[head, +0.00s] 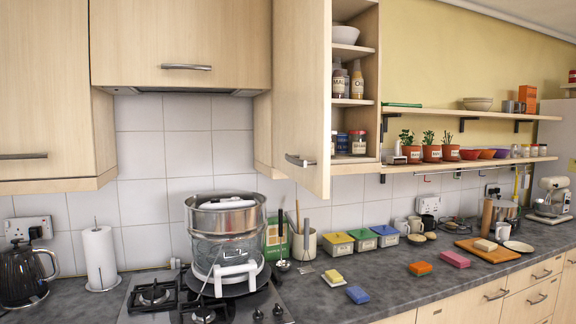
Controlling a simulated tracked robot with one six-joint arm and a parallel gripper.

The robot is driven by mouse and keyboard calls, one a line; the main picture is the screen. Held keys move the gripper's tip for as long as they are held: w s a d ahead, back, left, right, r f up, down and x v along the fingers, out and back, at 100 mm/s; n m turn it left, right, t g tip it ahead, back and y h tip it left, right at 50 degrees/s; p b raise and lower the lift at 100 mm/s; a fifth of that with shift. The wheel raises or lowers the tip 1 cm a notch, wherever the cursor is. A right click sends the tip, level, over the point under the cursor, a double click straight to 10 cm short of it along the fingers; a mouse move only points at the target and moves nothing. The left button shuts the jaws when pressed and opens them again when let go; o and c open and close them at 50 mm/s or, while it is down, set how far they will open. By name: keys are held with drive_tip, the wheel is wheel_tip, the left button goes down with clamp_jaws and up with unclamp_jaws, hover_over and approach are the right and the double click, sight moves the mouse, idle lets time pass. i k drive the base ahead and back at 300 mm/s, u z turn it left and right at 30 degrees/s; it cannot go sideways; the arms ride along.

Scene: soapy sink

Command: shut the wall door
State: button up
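The wall door (303,85) is a pale wood cabinet door in the middle of the head view. It stands open, swung out from the wall cupboard (369,80), so the shelves inside show. Its bar handle (300,160) is near the lower edge of the door. The cupboard holds a white bowl (345,34) on top, bottles and jars (357,80) in the middle and small jars (358,142) at the bottom. I cannot make out my gripper in this view.
A large metal and clear pot (226,232) with white fittings stands on the hob, below and left of the door. Utensils, coloured tubs (362,239) and sponges (420,268) are on the worktop to the right. Plants (431,150) line the open shelf. Other wall cupboards are shut.

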sight(301, 45)
drive_tip(key=z, duration=0.05)
drive_tip(key=k, duration=0.45)
drive_tip(key=u, duration=1.05)
drive_tip(key=i, duration=1.7)
drive_tip(key=u, duration=0.05)
